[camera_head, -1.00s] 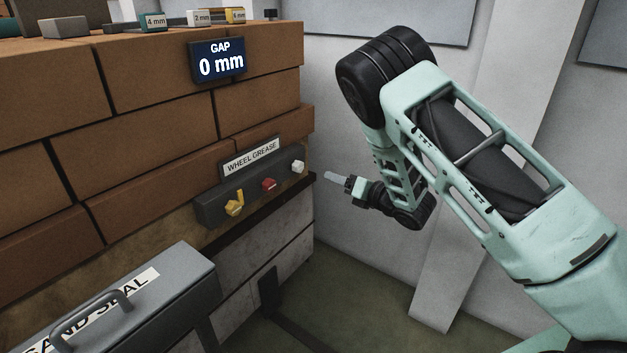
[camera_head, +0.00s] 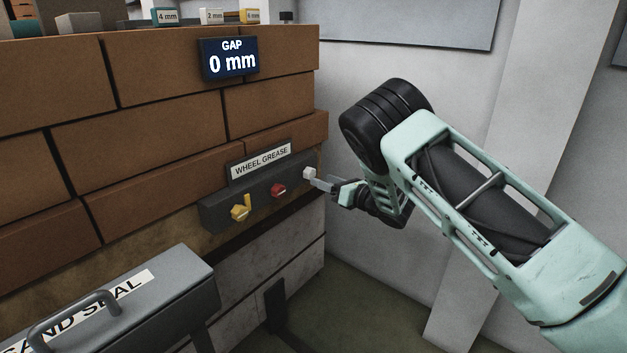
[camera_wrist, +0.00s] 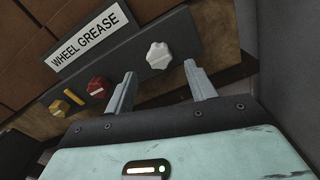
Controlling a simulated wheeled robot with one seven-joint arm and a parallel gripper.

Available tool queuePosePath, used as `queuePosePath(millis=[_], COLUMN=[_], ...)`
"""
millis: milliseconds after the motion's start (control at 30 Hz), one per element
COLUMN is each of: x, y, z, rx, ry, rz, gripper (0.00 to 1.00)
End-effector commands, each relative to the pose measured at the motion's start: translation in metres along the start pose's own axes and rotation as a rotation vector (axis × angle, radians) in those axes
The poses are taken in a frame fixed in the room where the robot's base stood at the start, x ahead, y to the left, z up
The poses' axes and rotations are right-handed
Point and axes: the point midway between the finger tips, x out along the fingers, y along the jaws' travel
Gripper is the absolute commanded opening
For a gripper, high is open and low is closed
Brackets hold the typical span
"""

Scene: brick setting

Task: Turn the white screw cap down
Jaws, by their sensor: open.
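The white screw cap (camera_head: 310,173) sits at the right end of the dark grey wheel grease panel (camera_head: 222,210) on the brick wall. In the wrist view the white cap (camera_wrist: 159,55) has a lobed edge and lies ahead of the fingertips, roughly between them. My gripper (camera_head: 318,184) is close to the cap from the right in the head view. In the wrist view my gripper (camera_wrist: 160,82) is open, with a finger on either side below the cap and nothing between them. I cannot tell whether a fingertip touches the cap.
A red cap (camera_head: 278,190) and a yellow cap with a lever (camera_head: 240,212) sit left of the white one. A grey sand seal box (camera_head: 190,275) stands lower left. A sign (camera_head: 230,60) reads gap 0 mm.

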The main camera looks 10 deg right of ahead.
Motion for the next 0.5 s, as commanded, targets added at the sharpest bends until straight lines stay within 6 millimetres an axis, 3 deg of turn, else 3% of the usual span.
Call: queuePosePath(millis=[200, 500], x=[0.036, 0.051], y=[0.0, 0.0], z=[-0.001, 0.0], rx=[0.0, 0.001], ry=[-0.002, 0.0], rz=[0.002, -0.001], gripper=[0.55, 0.55])
